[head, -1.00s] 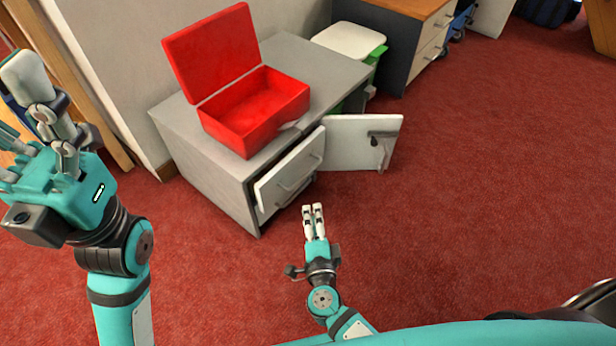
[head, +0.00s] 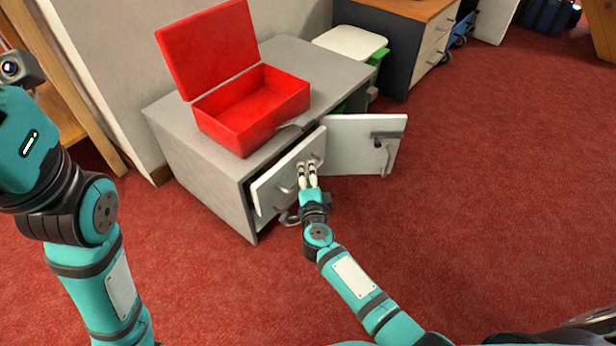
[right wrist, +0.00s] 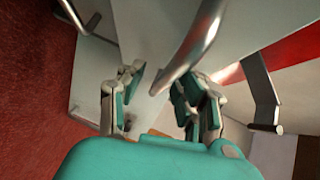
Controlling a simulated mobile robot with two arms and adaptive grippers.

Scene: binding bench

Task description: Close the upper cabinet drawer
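The grey cabinet (head: 190,155) stands against the wall. Its upper drawer (head: 268,190) has a white front that stands out from the cabinet body, partly open. The front carries metal handles. My right gripper (head: 307,168) is at the right part of this front, seen from above. In the right wrist view my right gripper (right wrist: 157,85) has its fingers apart, with a metal bar handle (right wrist: 190,50) reaching between or just above the tips; I cannot tell if they touch. Of my left arm only the wrist and forearm show; its fingers are out of the picture.
An open red box (head: 255,110) sits on the cabinet top. A white cabinet door (head: 350,145) with a dark handle stands open right of the drawer. A white-lidded bin (head: 350,42) is behind. Red carpet (head: 480,210) is free to the right.

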